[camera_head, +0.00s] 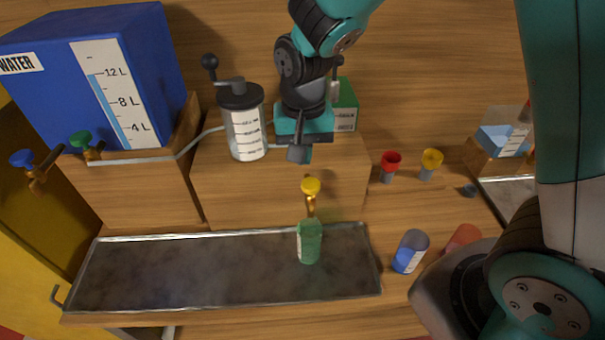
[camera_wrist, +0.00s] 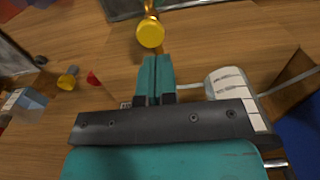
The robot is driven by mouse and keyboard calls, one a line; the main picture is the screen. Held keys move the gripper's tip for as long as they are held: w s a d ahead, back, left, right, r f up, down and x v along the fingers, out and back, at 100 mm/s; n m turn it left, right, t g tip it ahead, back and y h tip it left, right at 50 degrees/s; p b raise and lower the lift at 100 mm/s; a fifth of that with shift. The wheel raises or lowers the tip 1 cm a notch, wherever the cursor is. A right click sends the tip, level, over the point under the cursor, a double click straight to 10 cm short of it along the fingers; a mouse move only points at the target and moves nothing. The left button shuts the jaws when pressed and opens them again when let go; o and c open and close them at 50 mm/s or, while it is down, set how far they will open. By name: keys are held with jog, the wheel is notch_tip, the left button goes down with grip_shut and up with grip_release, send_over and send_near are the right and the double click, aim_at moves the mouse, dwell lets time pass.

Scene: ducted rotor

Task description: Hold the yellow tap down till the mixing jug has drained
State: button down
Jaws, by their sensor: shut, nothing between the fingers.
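The yellow tap (camera_head: 311,186) sticks out from the front of the wooden block, and its round knob also shows in the wrist view (camera_wrist: 150,32). My gripper (camera_head: 298,154) is shut and empty, above and behind the tap; in the wrist view its fingertips (camera_wrist: 155,58) point at the knob with a small gap in the picture. The mixing jug (camera_head: 248,142), clear with a dark lid and a white scale, stands on the block left of my gripper. I cannot tell its liquid level. A green bottle (camera_head: 309,243) stands under the tap.
A metal tray (camera_head: 190,272) lies in front of the block. A blue water tank (camera_head: 150,60) with blue (camera_head: 22,158) and green (camera_head: 80,140) taps is at left.

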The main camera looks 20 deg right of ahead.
aim_at(304, 188)
notch_tip(304, 188, down, 7)
jog(key=shift+f+p, duration=0.1)
jog(key=shift+p, duration=0.9)
jog(key=shift+f+b, duration=0.9)
jog(key=shift+f, duration=0.05)
jog(key=shift+s+f, duration=0.1)
jog(key=shift+s, duration=0.15)
dwell(5.5)
